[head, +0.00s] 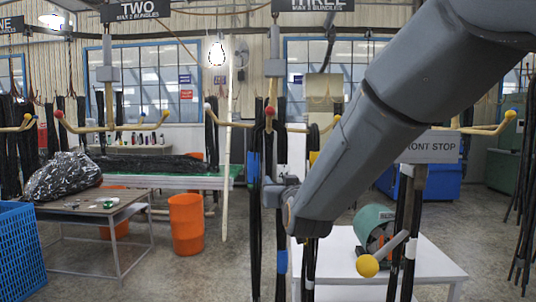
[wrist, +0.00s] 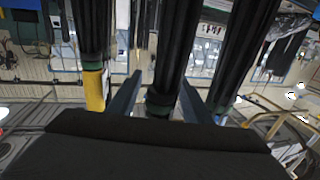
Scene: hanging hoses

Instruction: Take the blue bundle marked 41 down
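A black hose bundle with a blue band (head: 254,168) hangs from the rack under the THREE sign in the head view. Another blue band (head: 282,261) shows lower down beside it. I cannot read the number 41 on either. In the wrist view, my gripper (wrist: 160,88) has its two fingers apart, on either side of a dark bundle (wrist: 175,45) with a green band near its lower end in the picture. A gap shows on the left of this bundle; contact on the right is unclear. My arm hides part of the rack in the head view.
Close neighbours are a yellow-banded bundle (wrist: 94,88) on the left and another dark bundle (wrist: 235,50) on the right in the wrist view. A white table (head: 430,262) with a green machine (head: 374,230), an orange bin (head: 187,223) and a FRONT STOP sign (head: 432,146) stand around.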

